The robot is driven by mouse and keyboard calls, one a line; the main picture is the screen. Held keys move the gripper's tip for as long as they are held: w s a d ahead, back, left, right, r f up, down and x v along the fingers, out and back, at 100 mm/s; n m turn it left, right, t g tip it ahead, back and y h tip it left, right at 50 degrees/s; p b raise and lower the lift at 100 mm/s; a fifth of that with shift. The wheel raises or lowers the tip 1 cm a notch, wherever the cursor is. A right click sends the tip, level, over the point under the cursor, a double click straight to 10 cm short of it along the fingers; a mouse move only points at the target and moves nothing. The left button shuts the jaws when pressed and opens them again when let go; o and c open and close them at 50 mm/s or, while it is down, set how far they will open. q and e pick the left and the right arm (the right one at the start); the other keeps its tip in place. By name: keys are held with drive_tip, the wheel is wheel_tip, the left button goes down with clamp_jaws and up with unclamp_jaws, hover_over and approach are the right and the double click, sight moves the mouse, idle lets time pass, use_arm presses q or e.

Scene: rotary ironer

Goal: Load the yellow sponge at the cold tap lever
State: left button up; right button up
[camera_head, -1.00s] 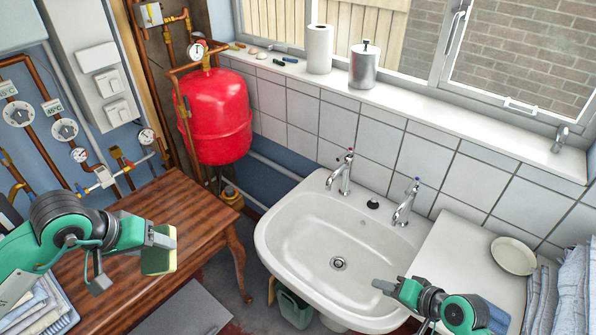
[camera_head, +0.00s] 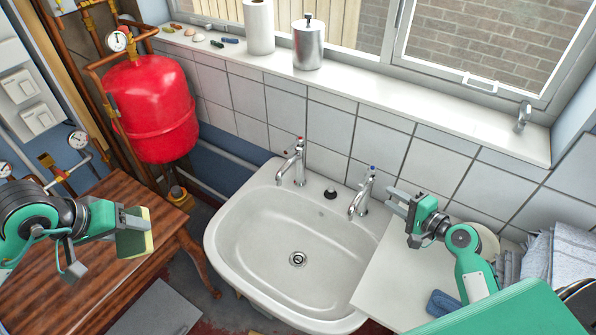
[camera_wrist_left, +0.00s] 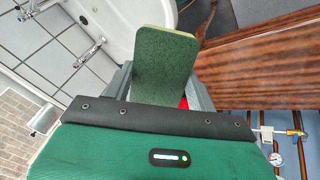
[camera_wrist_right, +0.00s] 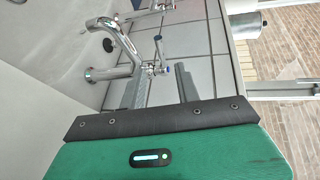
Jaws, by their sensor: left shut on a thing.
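My left gripper (camera_head: 134,218) is shut on the yellow sponge (camera_head: 132,243) and holds it over the wooden table's right end. The sponge has a dark green scouring face and a yellow edge; the green face fills the gap between the fingers in the left wrist view (camera_wrist_left: 152,65). The cold tap (camera_head: 361,195), with a blue mark on its lever (camera_head: 372,170), stands at the basin's back right. My right gripper (camera_head: 398,199) is open and empty just right of this tap. In the right wrist view the tap lever (camera_wrist_right: 159,50) stands ahead of the parted fingers.
The white basin (camera_head: 240,240) lies between my grippers, with a red-marked tap (camera_head: 293,165) at its back left. A red tank (camera_head: 152,108) stands behind the wooden table (camera_head: 70,265). A blue sponge-like item (camera_head: 442,303) and folded cloths (camera_head: 560,255) lie right of the basin.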

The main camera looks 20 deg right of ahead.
sight(364, 180)
drive_tip(key=b+x, duration=0.1)
drive_tip(key=x, duration=1)
drive_tip(key=shift+w+a, duration=0.1)
drive_tip(key=shift+f, duration=0.1)
clamp_jaws()
